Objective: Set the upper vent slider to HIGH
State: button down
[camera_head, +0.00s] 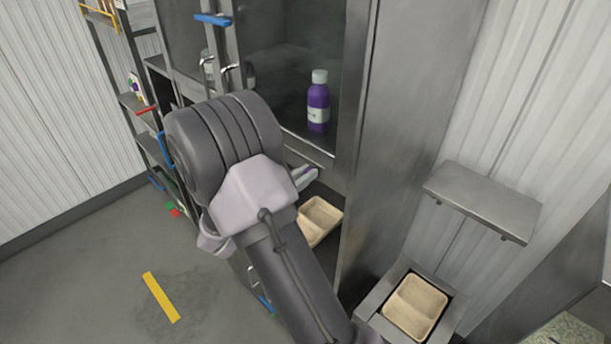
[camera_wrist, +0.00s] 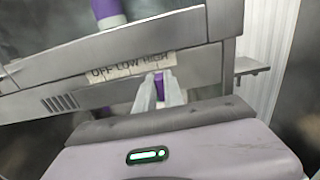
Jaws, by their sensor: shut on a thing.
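The vent panel's label strip (camera_wrist: 130,66) reads OFF, LOW, HIGH from left to right in the wrist view. A purple slider knob (camera_wrist: 159,83) shows just below the word HIGH. My gripper (camera_wrist: 160,92) is shut on this knob, with one finger on each side of it. In the head view my gripper (camera_head: 304,178) reaches the panel below the cabinet opening, and my arm hides much of that panel. The knob cannot be made out clearly there.
A purple bottle (camera_head: 318,104) stands in the cabinet above the panel. A tan tray (camera_head: 320,218) sits below my gripper, and another tray (camera_head: 414,306) rests at lower right. A metal shelf (camera_head: 484,200) juts from the right wall.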

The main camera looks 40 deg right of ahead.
jog(key=shift+s+f, duration=0.1)
jog(key=shift+f, duration=0.05)
jog(key=c, duration=1.4)
grip_release()
jog(key=shift+s, duration=0.25)
jog(key=shift+c, duration=0.2)
jog(key=shift+w+a, duration=0.1)
jog(key=shift+w, duration=0.1)
jog(key=s+a+b, duration=0.1)
jog(key=a+b, duration=0.1)
jog(key=a, duration=1.5)
jog(key=shift+s, duration=0.25)
jog(key=shift+a, duration=0.1)
